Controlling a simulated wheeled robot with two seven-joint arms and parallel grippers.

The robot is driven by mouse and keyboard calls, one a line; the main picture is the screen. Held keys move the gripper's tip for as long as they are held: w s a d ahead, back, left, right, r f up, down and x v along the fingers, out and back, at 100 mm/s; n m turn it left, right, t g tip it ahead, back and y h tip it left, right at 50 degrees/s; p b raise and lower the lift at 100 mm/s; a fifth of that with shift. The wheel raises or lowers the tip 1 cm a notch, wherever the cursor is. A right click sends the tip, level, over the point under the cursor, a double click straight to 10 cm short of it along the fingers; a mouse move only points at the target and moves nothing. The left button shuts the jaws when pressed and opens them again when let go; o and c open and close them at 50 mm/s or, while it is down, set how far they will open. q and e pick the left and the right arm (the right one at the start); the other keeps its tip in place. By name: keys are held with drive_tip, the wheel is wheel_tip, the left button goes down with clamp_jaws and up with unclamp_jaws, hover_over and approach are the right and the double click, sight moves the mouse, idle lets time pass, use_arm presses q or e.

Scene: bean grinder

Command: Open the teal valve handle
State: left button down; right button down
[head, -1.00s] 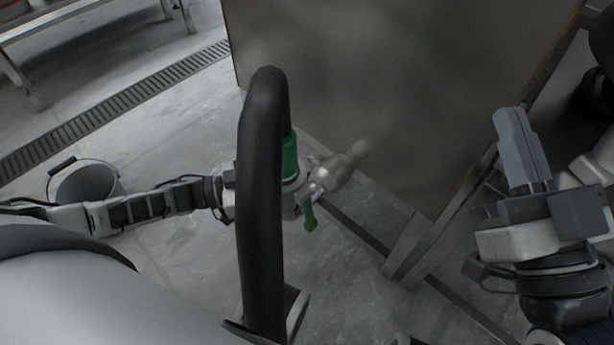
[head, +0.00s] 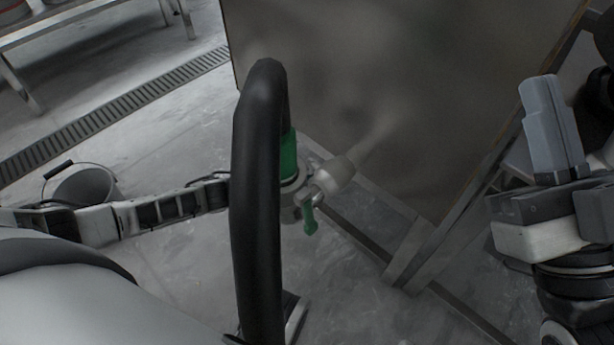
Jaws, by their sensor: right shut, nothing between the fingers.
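The teal-green valve handle (head: 309,219) hangs down as a small lever below a metal valve fitting (head: 300,190) near the middle of the head view. A green collar (head: 288,158) sits above the fitting, and a pale metal spout (head: 338,174) points right. My left arm comes in from the left and reaches the black hose; its gripper is hidden behind the hose. My right gripper (head: 542,84) is at the right, fingers pointing up, shut and empty, well apart from the valve.
A thick black hose (head: 258,200) stands in front of the valve and blocks part of it. A large metal panel (head: 370,60) with a frame is behind. A bucket (head: 82,186) and a floor drain (head: 110,115) are at the left, with open floor around them.

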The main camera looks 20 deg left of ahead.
drive_tip(key=shift+r, duration=0.1)
